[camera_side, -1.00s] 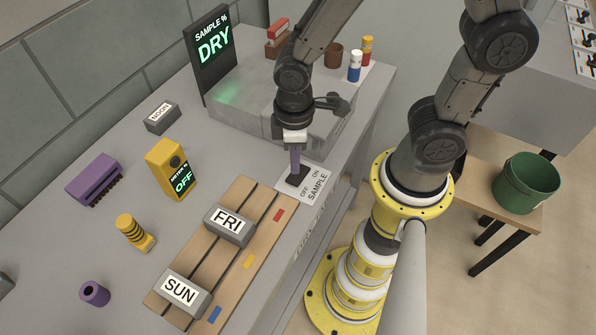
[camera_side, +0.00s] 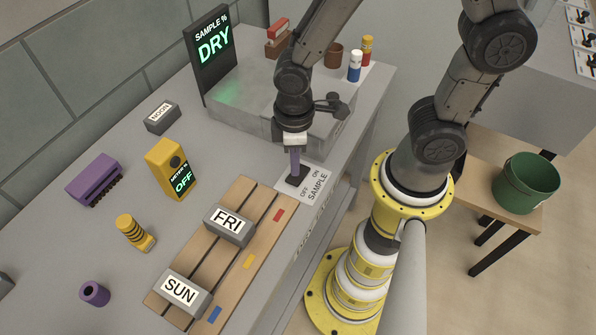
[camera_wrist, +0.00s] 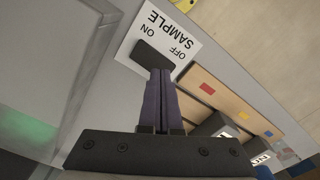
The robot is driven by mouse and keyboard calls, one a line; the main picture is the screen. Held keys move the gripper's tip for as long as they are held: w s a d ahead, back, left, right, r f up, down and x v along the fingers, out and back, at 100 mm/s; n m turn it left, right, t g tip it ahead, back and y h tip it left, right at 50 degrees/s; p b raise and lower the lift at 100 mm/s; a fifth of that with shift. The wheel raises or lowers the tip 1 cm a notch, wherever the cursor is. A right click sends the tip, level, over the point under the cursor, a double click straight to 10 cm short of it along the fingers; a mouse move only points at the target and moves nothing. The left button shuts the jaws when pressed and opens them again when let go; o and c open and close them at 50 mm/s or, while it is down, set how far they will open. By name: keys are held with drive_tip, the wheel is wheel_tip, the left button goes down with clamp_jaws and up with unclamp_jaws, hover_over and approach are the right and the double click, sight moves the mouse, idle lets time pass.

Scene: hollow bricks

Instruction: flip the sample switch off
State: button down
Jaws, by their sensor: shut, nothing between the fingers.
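The sample switch is a black rocker (camera_side: 297,181) on a white plate marked OFF, ON and SAMPLE (camera_side: 318,184). In the wrist view the rocker (camera_wrist: 152,54) lies just past my fingertips, with the plate (camera_wrist: 176,38) around it. My gripper (camera_side: 295,173) is shut and empty, pointing down with its purple fingers at the rocker. The fingertips (camera_wrist: 160,72) overlap the rocker's edge in the wrist view; I cannot tell whether they press on it. The sample display (camera_side: 212,48) reads DRY in green.
A wooden rack (camera_side: 250,262) with FRI (camera_side: 229,225) and SUN (camera_side: 182,292) bricks lies left of the switch. A grey block (camera_side: 250,108) stands behind my gripper. A yellow meter (camera_side: 170,168) reads OFF. Bottles (camera_side: 355,66) stand at the back, and a green bucket (camera_side: 525,184) is at right.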

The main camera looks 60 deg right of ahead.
drive_tip(key=shift+f, duration=1.1)
idle(0.5)
drive_tip(key=shift+r, duration=3.55)
drive_tip(key=shift+d, duration=0.1)
drive_tip(key=w+d+r+m+t, duration=0.1)
drive_tip(key=d+r+m+t, duration=0.3)
drive_tip(key=r, duration=0.6)
drive_tip(key=s+d+r+m+t, duration=0.1)
drive_tip(key=s+d+r+m, duration=0.1)
drive_tip(key=s+d+r, duration=0.2)
drive_tip(key=s+r, duration=0.1)
drive_tip(key=s, duration=0.2)
drive_tip(key=shift+d+t, duration=0.35)
drive_tip(key=shift+t, duration=0.05)
